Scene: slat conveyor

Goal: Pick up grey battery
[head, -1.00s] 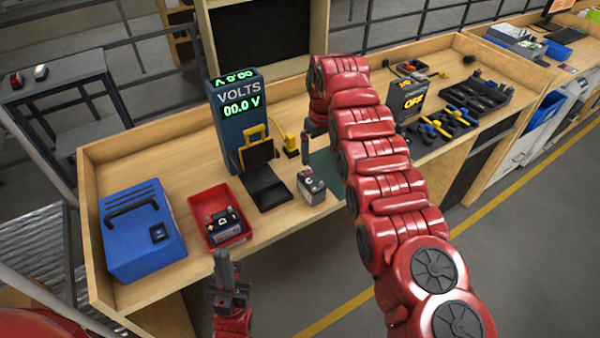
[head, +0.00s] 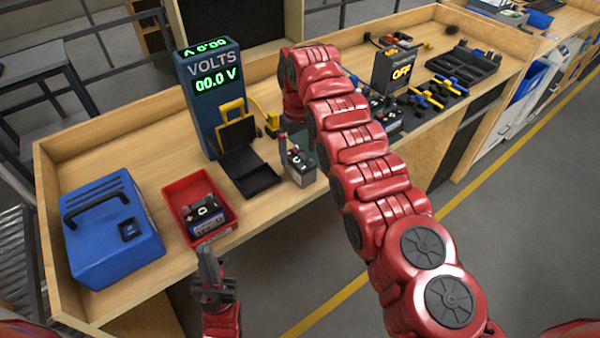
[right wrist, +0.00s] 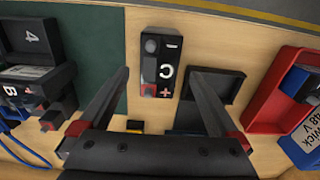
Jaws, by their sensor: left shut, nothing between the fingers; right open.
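The grey battery, marked C (head: 301,169), stands upright on the wooden bench, right of the black open-lidded tester. In the right wrist view the grey battery (right wrist: 160,62) shows from above, between the two spread fingers. My right gripper (right wrist: 160,80) is open and empty above it. In the head view only a dark finger of the right gripper shows, at the battery's left edge; the red arm hides the rest. My left gripper (head: 208,254) is shut and empty in front of the bench, below the red tray.
A red tray (head: 176,196) holds a battery marked D (head: 206,213). A blue case (head: 112,232) sits at left and a blue voltmeter (head: 205,90) stands behind the tester (head: 248,172). Dark batteries (head: 385,112) stand right of my arm.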

